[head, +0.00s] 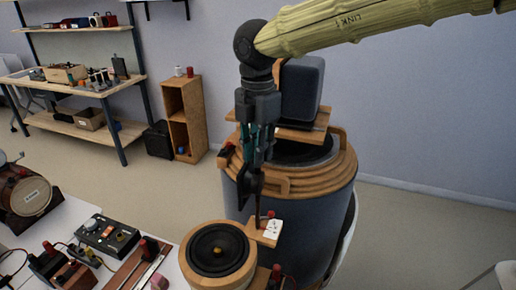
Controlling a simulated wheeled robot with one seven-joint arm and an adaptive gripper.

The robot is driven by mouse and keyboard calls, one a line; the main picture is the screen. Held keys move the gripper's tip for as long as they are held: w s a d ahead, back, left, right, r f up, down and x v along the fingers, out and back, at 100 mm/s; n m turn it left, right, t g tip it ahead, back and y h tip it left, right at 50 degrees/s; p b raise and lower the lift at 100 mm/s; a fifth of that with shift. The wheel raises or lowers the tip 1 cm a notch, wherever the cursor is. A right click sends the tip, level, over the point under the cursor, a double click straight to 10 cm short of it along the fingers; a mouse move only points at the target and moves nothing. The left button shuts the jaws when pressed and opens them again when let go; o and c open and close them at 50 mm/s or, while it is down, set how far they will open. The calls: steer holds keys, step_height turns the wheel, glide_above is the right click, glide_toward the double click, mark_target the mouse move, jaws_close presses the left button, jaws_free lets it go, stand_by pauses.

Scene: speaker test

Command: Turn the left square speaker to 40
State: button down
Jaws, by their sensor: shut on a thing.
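A dark square speaker (302,90) stands upright on a wooden board on top of a large dark drum with wooden rings, behind my arm. A round speaker (207,262) with a wooden rim and dark cone is in the lower middle. A small white panel (272,229) with a scale-like marking sits on wood at its right. My gripper (254,205) points down just above the wood between the round speaker and the panel. It is shut on a thin dark piece (258,218), which its fingers partly hide. I cannot read any setting.
The large drum (300,215) stands close to the right of my gripper. A control box (107,234) with knobs and other devices crowd the white table at lower left. A wooden shelf unit (184,120) and workbench (70,85) are farther back. Open floor lies between.

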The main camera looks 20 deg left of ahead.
steer(key=shift+r, duration=0.15)
steer(key=n+p, duration=0.3)
steer(key=p, duration=0.1)
steer(key=shift+r+n+p, duration=0.1)
steer(key=shift+n+p, duration=0.2)
steer(key=shift+n, duration=0.1)
steer(key=n+p, duration=0.3)
steer(key=shift+n+p, duration=0.3)
steer(key=shift+p, duration=0.05)
steer(key=shift+f, duration=0.2)
steer(key=c, duration=1.3)
jaws_free()
step_height(320, 180, up, 12)
